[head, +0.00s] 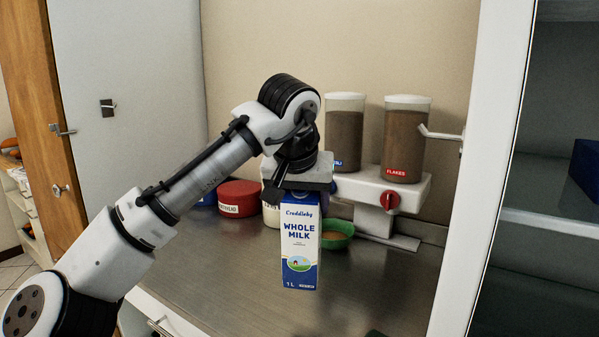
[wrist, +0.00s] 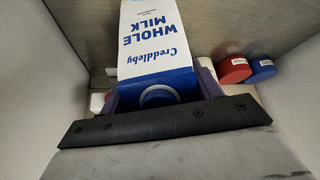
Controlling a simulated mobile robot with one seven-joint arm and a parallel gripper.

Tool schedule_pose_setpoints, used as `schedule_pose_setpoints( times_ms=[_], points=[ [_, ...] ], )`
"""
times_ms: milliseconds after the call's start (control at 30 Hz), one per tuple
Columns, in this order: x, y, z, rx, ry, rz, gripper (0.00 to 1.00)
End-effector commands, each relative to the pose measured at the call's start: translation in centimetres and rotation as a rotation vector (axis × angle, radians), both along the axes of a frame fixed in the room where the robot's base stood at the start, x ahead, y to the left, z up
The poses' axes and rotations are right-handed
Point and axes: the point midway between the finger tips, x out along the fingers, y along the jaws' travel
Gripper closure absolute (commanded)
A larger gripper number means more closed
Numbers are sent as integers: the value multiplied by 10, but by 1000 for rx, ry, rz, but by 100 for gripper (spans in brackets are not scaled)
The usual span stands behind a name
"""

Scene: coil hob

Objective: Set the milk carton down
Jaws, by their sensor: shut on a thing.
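The milk carton (head: 299,250) is white and blue with "WHOLE MILK" on its front, and it stands upright at the metal counter in the head view. In the wrist view the milk carton (wrist: 155,40) shows its label upside down, with its round cap close to the gripper. My gripper (head: 301,188) is above the carton and shut on its top part. In the wrist view the dark gripper (wrist: 160,100) has a finger on each side of the carton top. Whether the carton's base touches the counter or hangs just above it, I cannot tell.
A green bowl (head: 337,232) with brown contents sits just behind the carton. A cereal dispenser (head: 372,190) with a red knob stands behind right. A red tin (head: 238,198) is behind left. The metal counter (head: 215,265) is clear in front and left. A white door edge (head: 480,170) stands at right.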

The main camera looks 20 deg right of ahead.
Motion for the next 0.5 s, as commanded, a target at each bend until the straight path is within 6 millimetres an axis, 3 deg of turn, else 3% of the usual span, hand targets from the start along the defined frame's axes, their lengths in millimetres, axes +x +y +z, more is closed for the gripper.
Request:
schedule_pose_setpoints(
  times_ms=[200,500],
  points=[
    [0,1,-40,-2,-2,1,100],
    [0,0,-59,-3,-5,1,100]
  ],
)
